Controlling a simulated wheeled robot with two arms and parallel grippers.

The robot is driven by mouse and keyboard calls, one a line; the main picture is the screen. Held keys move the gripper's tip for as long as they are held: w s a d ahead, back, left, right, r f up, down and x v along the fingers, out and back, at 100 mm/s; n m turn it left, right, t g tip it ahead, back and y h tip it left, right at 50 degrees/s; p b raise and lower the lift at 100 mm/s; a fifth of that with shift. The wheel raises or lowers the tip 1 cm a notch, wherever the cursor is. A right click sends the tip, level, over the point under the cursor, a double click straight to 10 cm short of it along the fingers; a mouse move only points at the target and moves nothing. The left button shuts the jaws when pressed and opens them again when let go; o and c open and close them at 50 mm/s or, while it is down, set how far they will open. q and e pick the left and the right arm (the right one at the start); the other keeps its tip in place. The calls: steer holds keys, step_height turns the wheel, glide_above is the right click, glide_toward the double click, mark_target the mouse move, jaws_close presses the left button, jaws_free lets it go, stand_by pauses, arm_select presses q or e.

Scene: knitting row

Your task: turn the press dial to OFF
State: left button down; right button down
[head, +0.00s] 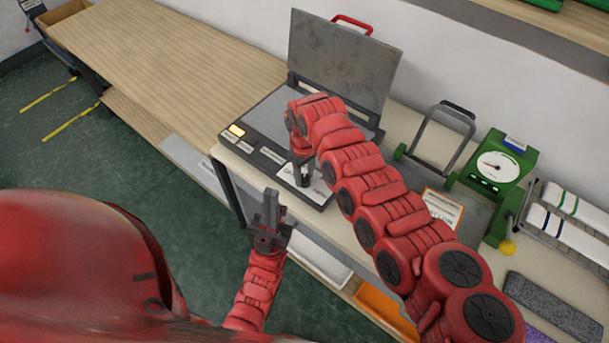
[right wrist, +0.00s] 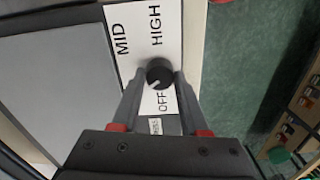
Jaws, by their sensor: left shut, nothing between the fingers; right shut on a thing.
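The press (head: 262,112) stands on the bench with its grey lid (head: 342,62) raised. Its dial is a round black knob (right wrist: 160,75) on a white label (right wrist: 140,45) marked MID, HIGH and OFF in the right wrist view. A pale mark on the knob points down and left; OFF is just below the knob. My right gripper (right wrist: 158,82) is shut on the knob, one finger on each side. In the head view, this gripper (head: 303,180) hides the knob at the press's front corner. My left gripper (head: 270,205) is shut and empty, in front of the bench.
An amber light (head: 237,130) glows on the press's front panel. A green dial scale (head: 497,167), a metal stand (head: 440,135) and a rack with white rolls (head: 570,215) stand to the right. The wooden bench top (head: 170,50) at left is clear.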

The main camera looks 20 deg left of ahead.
steer(key=n+b, duration=0.7)
steer(key=b, duration=0.2)
steer(key=shift+f+n, duration=0.2)
steer(key=shift+n, duration=0.2)
steer(key=shift+r+n+b, duration=0.2)
steer(key=shift+n+b, duration=1.3)
steer(key=shift+n, duration=0.1)
steer(key=shift+c, duration=2.1)
jaws_free()
steer(key=shift+r, duration=0.1)
